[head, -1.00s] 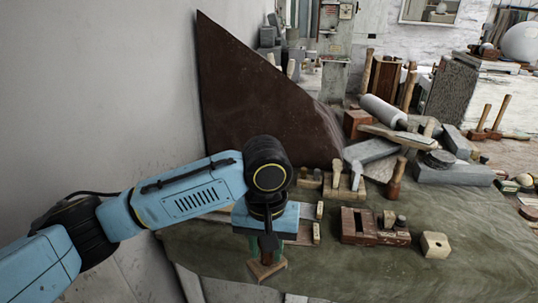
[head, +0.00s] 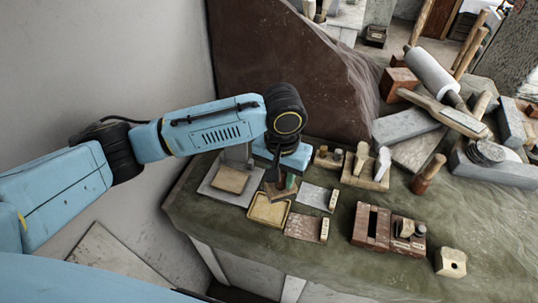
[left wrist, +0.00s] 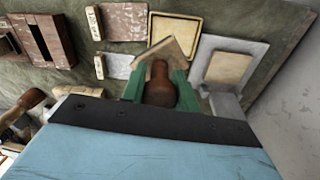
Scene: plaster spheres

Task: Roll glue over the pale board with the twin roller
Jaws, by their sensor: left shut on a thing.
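My left gripper (head: 282,182) points down over the green-covered table. Its green fingers (left wrist: 160,85) are shut on the twin roller, whose brown rounded handle (left wrist: 159,88) shows in the left wrist view with a pale wooden piece at its far end. I cannot make out the rollers. The pale board (head: 229,179) lies on a grey slab left of the gripper; it also shows in the left wrist view (left wrist: 228,67). A shallow yellowish tray (head: 269,210) lies just in front of the gripper. The tool appears close to the tray; contact is unclear. My right gripper is out of view.
Small plates with pale blocks (head: 318,197) and a reddish wooden box (head: 372,226) lie to the right. A dark brown panel (head: 290,65) stands behind. Stone blocks and a white rolling pin (head: 430,72) crowd the back right. The wall is close at left.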

